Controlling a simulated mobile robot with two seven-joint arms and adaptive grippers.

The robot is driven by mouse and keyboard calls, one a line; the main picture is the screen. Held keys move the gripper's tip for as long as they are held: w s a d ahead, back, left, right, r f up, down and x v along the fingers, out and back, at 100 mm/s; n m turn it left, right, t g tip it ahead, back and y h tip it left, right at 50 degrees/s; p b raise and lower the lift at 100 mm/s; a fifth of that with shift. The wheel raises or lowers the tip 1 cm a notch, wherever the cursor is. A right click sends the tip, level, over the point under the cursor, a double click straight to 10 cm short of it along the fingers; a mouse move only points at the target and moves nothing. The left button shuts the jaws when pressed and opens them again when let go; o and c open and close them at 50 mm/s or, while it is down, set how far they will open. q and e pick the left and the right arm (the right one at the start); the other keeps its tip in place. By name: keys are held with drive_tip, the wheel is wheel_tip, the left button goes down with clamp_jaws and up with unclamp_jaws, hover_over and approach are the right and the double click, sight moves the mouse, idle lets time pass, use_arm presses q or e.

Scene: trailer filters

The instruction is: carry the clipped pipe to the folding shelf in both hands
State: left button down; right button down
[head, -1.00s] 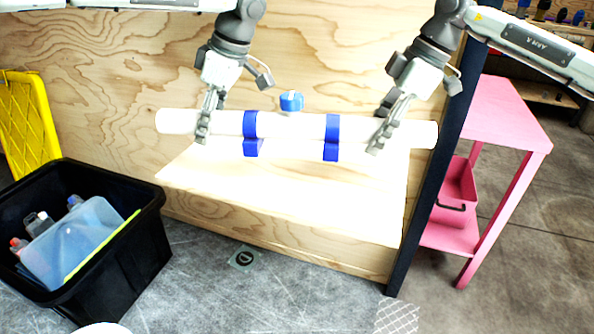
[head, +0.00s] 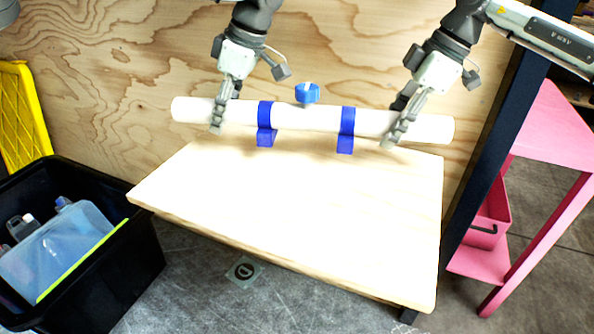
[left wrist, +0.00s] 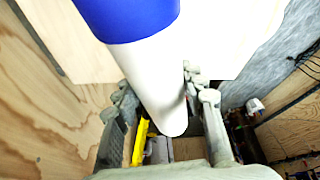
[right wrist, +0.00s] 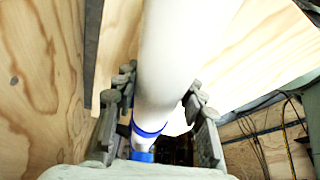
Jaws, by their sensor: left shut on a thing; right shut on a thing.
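The white pipe (head: 300,118) lies roughly level across the head view, with two blue clips (head: 265,122) (head: 346,128) around it and a blue knob-like part (head: 307,93) just behind it. My left gripper (head: 222,115) is shut on the pipe near its left end. My right gripper (head: 400,120) is shut on it near its right end. Both wrist views show the pipe (left wrist: 160,80) (right wrist: 165,60) between the fingers. The pale wooden folding shelf (head: 300,210) is below and in front of the pipe. Whether the clips touch the shelf is unclear.
A plywood wall (head: 130,60) stands behind. A black crate (head: 130,270) with bottles and a blue folder is at the lower left, beside a yellow panel (head: 22,115). A dark post (head: 490,170) and a pink stand (head: 550,220) are at the right. The shelf top is clear.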

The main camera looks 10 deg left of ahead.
sight(245, 102)
use_arm(q)
drive_tip(key=shift+f, duration=0.1)
use_arm(e)
drive_tip(key=shift+f, duration=0.1)
